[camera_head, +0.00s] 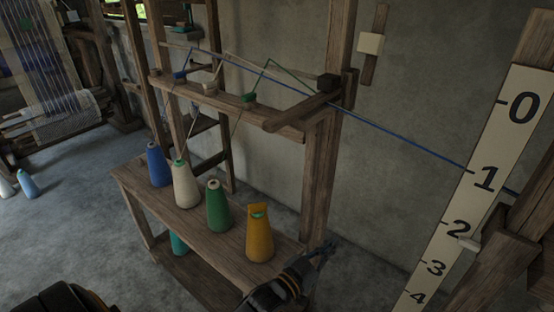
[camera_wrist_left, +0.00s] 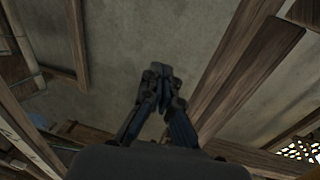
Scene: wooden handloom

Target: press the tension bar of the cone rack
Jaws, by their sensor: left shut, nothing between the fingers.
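The wooden cone rack (camera_head: 318,180) stands in the middle of the head view. A crossbar (camera_head: 228,103) with small coloured tensioner pieces runs across it, and a short wooden bar (camera_head: 300,112) juts out near the right post. I cannot tell for sure which is the tension bar. My left gripper (camera_head: 325,250) is shut and empty, low by the right post and right of the yellow cone, well below both bars. Its closed fingers (camera_wrist_left: 160,72) point toward the wall in the left wrist view. My right gripper is not in view.
Blue (camera_head: 158,165), white (camera_head: 186,186), green (camera_head: 218,208) and yellow (camera_head: 260,234) cones stand on the rack shelf. A blue thread (camera_head: 410,144) runs from the rack to a numbered scale board (camera_head: 476,190) at right. A loom (camera_head: 60,70) stands far left.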

